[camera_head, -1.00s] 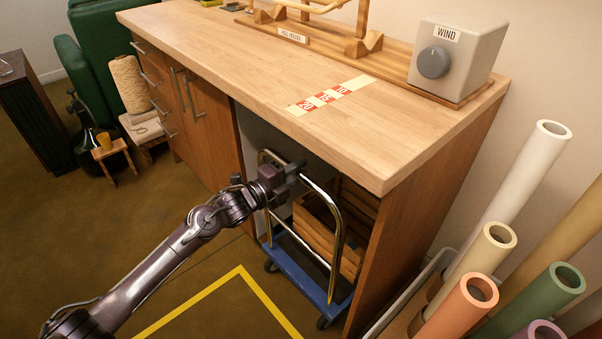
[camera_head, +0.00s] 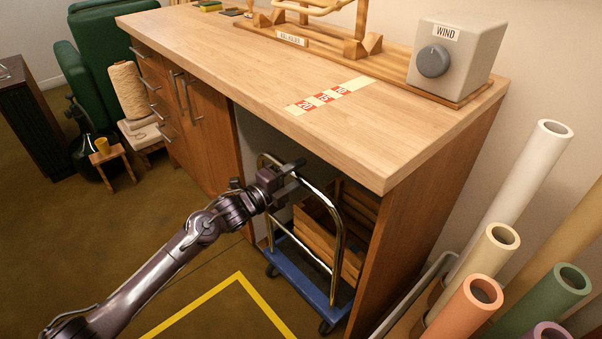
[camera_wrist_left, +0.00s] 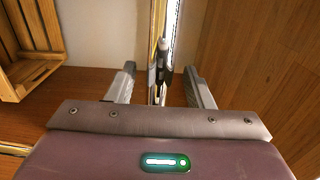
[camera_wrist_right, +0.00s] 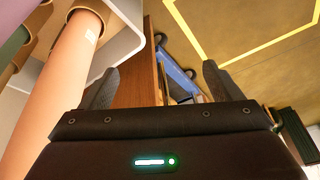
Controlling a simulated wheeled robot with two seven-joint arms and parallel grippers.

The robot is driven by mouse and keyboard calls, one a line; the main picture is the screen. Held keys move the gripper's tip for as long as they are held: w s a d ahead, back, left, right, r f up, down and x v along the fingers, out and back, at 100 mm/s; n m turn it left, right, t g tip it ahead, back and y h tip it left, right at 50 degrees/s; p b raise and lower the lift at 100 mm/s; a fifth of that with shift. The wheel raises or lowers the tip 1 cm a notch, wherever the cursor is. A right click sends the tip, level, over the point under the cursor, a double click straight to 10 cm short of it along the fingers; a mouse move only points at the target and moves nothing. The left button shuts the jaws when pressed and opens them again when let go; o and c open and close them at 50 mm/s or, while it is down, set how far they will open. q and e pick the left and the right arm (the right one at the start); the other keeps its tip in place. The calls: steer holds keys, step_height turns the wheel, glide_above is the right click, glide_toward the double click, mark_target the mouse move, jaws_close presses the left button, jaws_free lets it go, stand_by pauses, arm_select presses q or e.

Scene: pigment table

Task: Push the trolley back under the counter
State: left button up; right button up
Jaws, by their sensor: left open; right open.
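The trolley has a blue deck (camera_head: 300,277), a chrome push handle (camera_head: 340,225) and dark wheels, and stands in the open bay under the wooden counter (camera_head: 270,60). A wooden crate (camera_head: 316,232) rides on it. My left gripper (camera_head: 297,174) is at the top of the handle. In the left wrist view its fingers (camera_wrist_left: 160,85) are apart, with a shiny upright bar between them; I cannot tell if they touch it. My right gripper (camera_wrist_right: 160,88) is open and empty in the right wrist view, outside the counter's end panel, with part of the blue deck (camera_wrist_right: 175,58) beyond.
Yellow floor tape (camera_head: 240,276) marks a corner before the bay. The counter's end panel (camera_head: 415,220) bounds the bay on the right, cabinet doors (camera_head: 203,140) on the left. Paper rolls (camera_head: 470,310) stand at the right. A small stool (camera_head: 112,160) is far left.

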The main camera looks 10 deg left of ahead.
arm_select(q)
steer(key=shift+s+a+p, duration=0.25)
steer(key=shift+s+p, duration=0.05)
steer(key=shift+p, duration=0.05)
steer(key=p+v, duration=0.3)
steer(key=v, duration=0.2)
arm_select(e)
steer(key=s+d+r+g+h, duration=0.1)
steer(key=s+d+r+g, duration=0.1)
steer(key=d, duration=0.2)
arm_select(q)
steer(key=p+v, duration=0.2)
steer(key=v, duration=0.4)
steer(key=shift+p, duration=0.3)
arm_select(e)
step_height(320, 180, down, 9)
steer(key=w+m, duration=0.1)
steer(key=shift+d, duration=0.4)
arm_select(q)
steer(key=shift+s+f, duration=0.1)
steer(key=shift+f, duration=0.05)
arm_select(e)
steer(key=shift+f, duration=0.1)
